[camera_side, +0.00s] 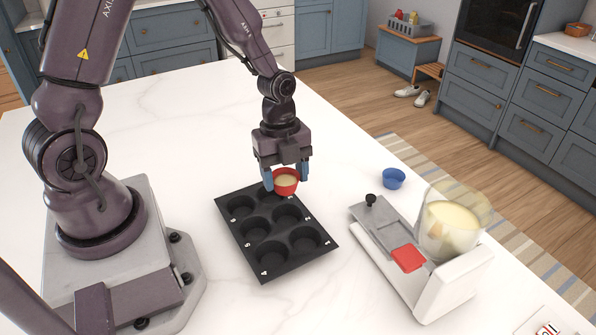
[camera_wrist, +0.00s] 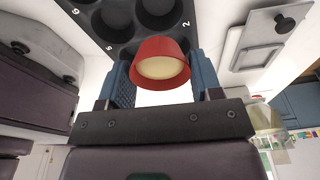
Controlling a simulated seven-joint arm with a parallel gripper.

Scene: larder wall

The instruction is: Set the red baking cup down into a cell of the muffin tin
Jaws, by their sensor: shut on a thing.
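The red baking cup (camera_side: 286,182) is held upright between the blue fingertips of my gripper (camera_side: 286,178). A pale filling shows inside the cup in both views. The muffin tin (camera_side: 236,228) is dark, with several round cells, and lies flat on the white counter. In the side view the cup covers the tin's far right part. In the wrist view the red cup (camera_wrist: 160,64) sits between my gripper's fingers (camera_wrist: 160,82), and part of the tin (camera_wrist: 112,35) shows behind it. I cannot tell how high the cup is over the tin.
A blue cup (camera_side: 393,179) stands on the counter (camera_side: 160,100) to the right of the tin. A white dispenser (camera_side: 462,280) with a clear bowl (camera_side: 452,222) of pale batter and a red pad (camera_side: 408,257) stands at the front right. The counter behind the tin is clear.

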